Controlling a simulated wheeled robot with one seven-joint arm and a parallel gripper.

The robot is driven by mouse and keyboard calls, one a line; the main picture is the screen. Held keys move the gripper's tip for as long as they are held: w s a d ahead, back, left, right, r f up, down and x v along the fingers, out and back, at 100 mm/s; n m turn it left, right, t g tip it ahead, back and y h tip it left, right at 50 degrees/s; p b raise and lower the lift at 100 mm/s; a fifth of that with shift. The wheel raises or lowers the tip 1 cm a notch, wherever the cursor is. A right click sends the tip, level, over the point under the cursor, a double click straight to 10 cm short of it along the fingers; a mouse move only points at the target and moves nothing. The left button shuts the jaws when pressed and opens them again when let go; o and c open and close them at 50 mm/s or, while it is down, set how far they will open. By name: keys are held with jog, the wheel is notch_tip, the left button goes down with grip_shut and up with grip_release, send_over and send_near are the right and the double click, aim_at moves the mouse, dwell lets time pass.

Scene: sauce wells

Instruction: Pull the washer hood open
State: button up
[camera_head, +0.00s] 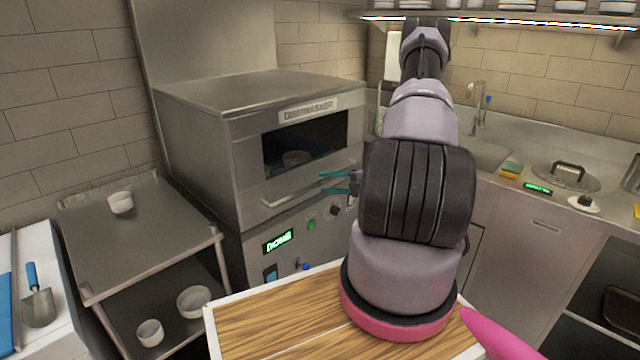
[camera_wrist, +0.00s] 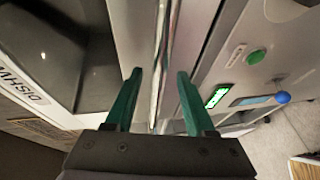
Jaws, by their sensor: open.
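The dishwasher (camera_head: 285,150) is a steel box with its hood (camera_head: 245,130) down. A dark window (camera_head: 290,145) in the hood front shows a bowl (camera_head: 295,158) inside. The hood handle (camera_head: 287,194) is a pale bar along the hood's lower front edge. My gripper (camera_head: 323,182) is open, with its teal fingers at the right part of the handle. In the wrist view my gripper (camera_wrist: 160,75) has one finger on each side of the shiny handle bar (camera_wrist: 160,40). I cannot tell whether either finger touches it.
A green-lit display (camera_head: 278,241) and several buttons sit below the handle. A steel rack (camera_head: 140,240) with bowls stands to the left. A wooden board (camera_head: 275,320) is in front. A sink (camera_head: 485,155) and a counter with a lid (camera_head: 567,176) are to the right.

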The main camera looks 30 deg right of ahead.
jog(key=shift+x, duration=1.45)
grip_shut()
dwell(0.4)
